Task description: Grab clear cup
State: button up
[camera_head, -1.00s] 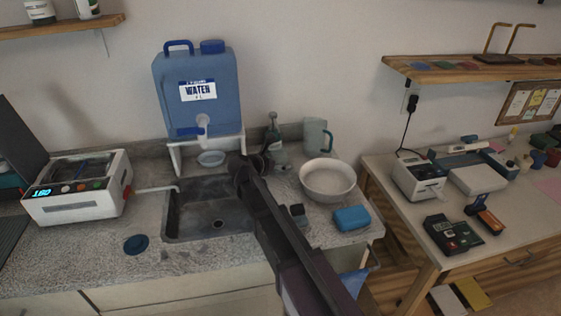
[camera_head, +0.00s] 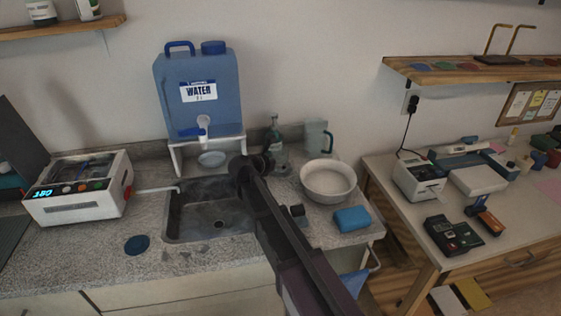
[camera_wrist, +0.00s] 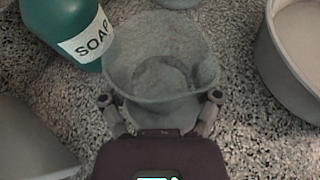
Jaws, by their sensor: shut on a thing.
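The clear cup (camera_wrist: 150,108) is in the middle of the wrist view, see-through and grey, with its wide rim toward the camera. My gripper (camera_wrist: 160,103) has one finger on each side of the cup's lower part and is shut on it. The cup appears to stand upright over the speckled counter; I cannot tell whether it touches it. In the head view my gripper (camera_head: 264,164) is beside the sink's right back corner. I cannot make out the cup there.
The green soap bottle (camera_wrist: 72,30) is close on the cup's left, and a pale bowl (camera_wrist: 300,78) is on its right. In the head view, a clear pitcher (camera_head: 316,140) stands behind the bowl (camera_head: 328,194). The sink (camera_head: 207,222) and blue sponge (camera_head: 352,219) are nearby.

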aim_at(286, 152)
jog(key=shift+r, duration=0.25)
jog(key=shift+r+p, duration=1.4)
jog(key=shift+p, duration=0.2)
jog(key=shift+s+r, duration=0.1)
jog(key=shift+s, duration=0.1)
jog(key=shift+s+d+r+p, duration=0.1)
jog(key=shift+s+r+p, duration=0.15)
jog(key=shift+s, duration=2.3)
jog(key=shift+s+d+r+p, duration=0.1)
jog(key=shift+s+r+p, duration=0.1)
jog(key=shift+s, duration=2.4)
jog(key=shift+s+r+p, duration=0.15)
jog(key=shift+s+p, duration=0.1)
jog(key=shift+s, duration=2.3)
jog(key=shift+s, duration=0.1)
